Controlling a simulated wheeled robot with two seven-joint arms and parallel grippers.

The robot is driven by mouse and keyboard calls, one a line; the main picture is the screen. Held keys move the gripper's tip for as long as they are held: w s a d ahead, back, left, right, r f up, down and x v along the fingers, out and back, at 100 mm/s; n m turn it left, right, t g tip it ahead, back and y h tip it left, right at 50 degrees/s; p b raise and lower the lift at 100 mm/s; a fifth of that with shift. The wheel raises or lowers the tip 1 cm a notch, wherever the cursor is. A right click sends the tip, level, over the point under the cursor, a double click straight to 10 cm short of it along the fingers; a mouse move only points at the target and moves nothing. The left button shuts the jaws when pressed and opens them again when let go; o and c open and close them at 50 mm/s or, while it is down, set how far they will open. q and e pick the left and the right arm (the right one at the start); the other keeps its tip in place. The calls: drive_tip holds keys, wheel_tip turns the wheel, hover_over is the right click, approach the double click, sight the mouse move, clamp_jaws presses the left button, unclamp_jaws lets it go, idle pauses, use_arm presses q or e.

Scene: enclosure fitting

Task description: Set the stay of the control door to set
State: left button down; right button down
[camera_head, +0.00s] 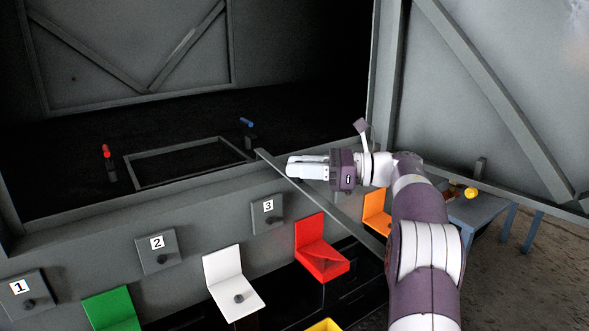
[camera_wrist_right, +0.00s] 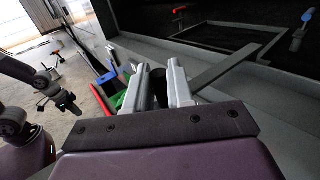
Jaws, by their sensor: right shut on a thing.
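The stay, a flat grey bar (camera_head: 345,222), runs slantwise from the enclosure's front ledge down to the right, below my right gripper. It also shows in the right wrist view (camera_wrist_right: 230,67), where it runs up and right from behind the fingers. My right gripper (camera_head: 292,167) points left over the ledge. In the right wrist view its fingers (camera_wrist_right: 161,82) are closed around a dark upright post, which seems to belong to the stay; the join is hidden. A large grey braced panel (camera_head: 465,90) stands at the right, possibly the control door.
Plates numbered 1 (camera_head: 22,298), 2 (camera_head: 157,252) and 3 (camera_head: 267,216) line the front wall. Green (camera_head: 108,308), white (camera_head: 228,275), red (camera_head: 318,243) and orange (camera_head: 376,208) brackets stand before it. Red (camera_head: 106,150) and blue (camera_head: 246,122) handles stand inside. A blue-grey table (camera_head: 480,210) is at right.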

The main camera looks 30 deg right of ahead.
drive_tip(key=shift+w+d+r, duration=0.15)
drive_tip(key=shift+d, duration=0.1)
drive_tip(key=c, duration=1.4)
unclamp_jaws()
drive_tip(key=o, duration=0.3)
drive_tip(key=shift+w+a, duration=0.15)
drive_tip(key=shift+w, duration=0.05)
drive_tip(key=p+v, duration=0.5)
drive_tip(key=v, duration=0.7)
drive_tip(key=shift+s+d, duration=0.2)
drive_tip(key=shift+d, duration=0.2)
